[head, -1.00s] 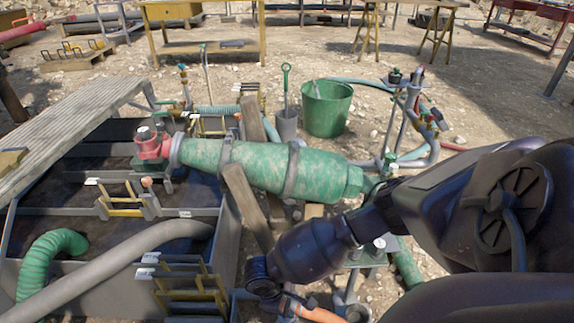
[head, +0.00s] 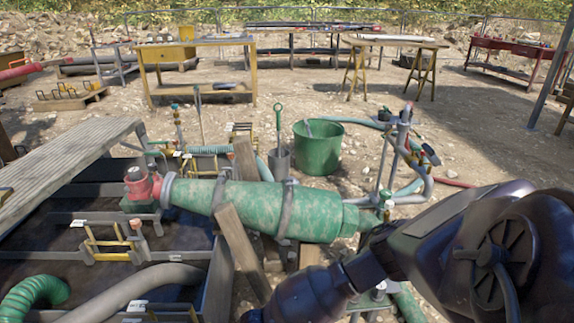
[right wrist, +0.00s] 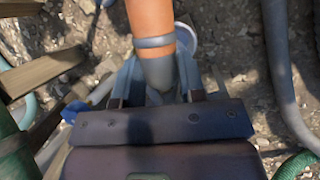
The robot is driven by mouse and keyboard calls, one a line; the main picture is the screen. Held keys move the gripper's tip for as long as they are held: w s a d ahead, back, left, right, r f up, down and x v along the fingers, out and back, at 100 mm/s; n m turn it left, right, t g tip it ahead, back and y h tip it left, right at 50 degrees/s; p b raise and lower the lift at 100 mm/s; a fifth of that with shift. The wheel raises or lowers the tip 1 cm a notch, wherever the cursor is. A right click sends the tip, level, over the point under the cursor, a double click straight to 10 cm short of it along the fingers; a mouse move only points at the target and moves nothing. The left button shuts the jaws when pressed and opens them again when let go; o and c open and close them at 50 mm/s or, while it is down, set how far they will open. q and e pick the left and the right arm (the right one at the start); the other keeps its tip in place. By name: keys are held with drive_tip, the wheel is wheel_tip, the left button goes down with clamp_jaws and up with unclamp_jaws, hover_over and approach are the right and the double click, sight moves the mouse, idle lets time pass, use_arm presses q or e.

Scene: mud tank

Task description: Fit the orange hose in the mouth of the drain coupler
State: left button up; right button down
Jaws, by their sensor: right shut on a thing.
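The orange hose (right wrist: 150,18) comes in from the top of the right wrist view and has a grey band and a grey end. My right gripper (right wrist: 158,68) is shut on the hose, with its fingers on either side of the grey end. My left gripper is not in view.
A mottled green tank (head: 250,209) lies on wooden supports in the head view. A green bucket (head: 318,148) and a pipe stand (head: 397,150) are behind it. Wooden slats (right wrist: 40,72) and a grey pipe (right wrist: 281,70) flank the gripper in the wrist view.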

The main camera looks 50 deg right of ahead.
drive_tip(key=shift+r, duration=0.15)
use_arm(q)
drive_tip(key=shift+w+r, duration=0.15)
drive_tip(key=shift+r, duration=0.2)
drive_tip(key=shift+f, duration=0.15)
use_arm(e)
drive_tip(key=shift+f, duration=0.25)
drive_tip(key=shift+s+f+b, duration=0.1)
drive_tip(key=shift+f+b, duration=0.3)
drive_tip(key=shift+f, duration=0.75)
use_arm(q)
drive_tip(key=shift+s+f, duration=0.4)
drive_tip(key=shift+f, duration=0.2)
use_arm(e)
drive_tip(key=shift+f, duration=0.2)
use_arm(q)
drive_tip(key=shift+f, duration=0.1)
